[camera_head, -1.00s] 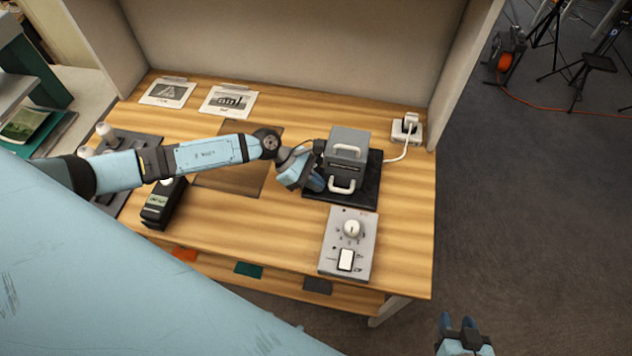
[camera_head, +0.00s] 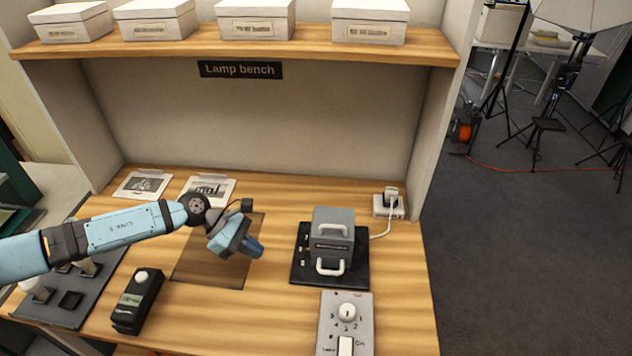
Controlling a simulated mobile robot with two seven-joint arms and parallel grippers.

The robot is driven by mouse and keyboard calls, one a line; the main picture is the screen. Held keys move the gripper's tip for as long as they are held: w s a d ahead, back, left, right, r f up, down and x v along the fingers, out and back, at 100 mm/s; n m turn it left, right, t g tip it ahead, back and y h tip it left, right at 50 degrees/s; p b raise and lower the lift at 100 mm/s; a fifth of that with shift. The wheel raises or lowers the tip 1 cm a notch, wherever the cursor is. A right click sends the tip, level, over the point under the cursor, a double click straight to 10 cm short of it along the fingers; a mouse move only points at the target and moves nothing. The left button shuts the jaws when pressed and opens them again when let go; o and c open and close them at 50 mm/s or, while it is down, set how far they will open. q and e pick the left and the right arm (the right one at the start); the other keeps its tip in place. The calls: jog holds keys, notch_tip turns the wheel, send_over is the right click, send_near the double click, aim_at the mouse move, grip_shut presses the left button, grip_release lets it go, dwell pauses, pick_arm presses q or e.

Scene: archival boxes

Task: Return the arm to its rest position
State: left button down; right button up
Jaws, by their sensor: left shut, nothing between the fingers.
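My left arm comes in from the left over the wooden lamp bench (camera_head: 200,328). Its gripper (camera_head: 256,249) is shut and empty. It hangs over the brown mat (camera_head: 205,272), left of the grey box with two white handles (camera_head: 334,228) and apart from it. The box stands on a black base (camera_head: 300,262). My right gripper is not in this view.
A control panel with a knob (camera_head: 347,312) lies at the front right. A black meter (camera_head: 137,300) and a dark tray (camera_head: 70,300) are at the left. White boxes (camera_head: 255,18) stand on the upper shelf (camera_head: 300,45). A white socket block (camera_head: 388,207) is at the back right.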

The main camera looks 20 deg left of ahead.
pick_arm(q)
jog(key=s+d+r+n+t+h+p, duration=0.25)
jog(key=d+n+t, duration=0.35)
jog(key=n, duration=0.5)
jog(key=s+d+r+n+t+h+p, duration=0.1)
jog(key=d+r+n+t+p, duration=0.3)
jog(key=d+n, duration=0.6)
jog(key=s+a+f+n+y, duration=0.1)
jog(key=s+f+n+y, duration=0.2)
jog(key=n, duration=0.6)
jog(key=s+a+f+n+y+p, duration=0.1)
jog(key=s+a+f+n+y, duration=0.1)
jog(key=n, duration=0.8)
jog(key=s+a+f+n+y, duration=0.1)
jog(key=s+f+n+y, duration=0.3)
jog(key=s+n, duration=0.3)
jog(key=shift+s+a+f+n+y, duration=0.1)
jog(key=shift+a+f+n+y, duration=0.1)
jog(key=shift+n+y, duration=0.35)
jog(key=shift+s+a+f+n+y, duration=0.1)
jog(key=shift+f+n+y, duration=0.1)
jog(key=shift+n, duration=0.55)
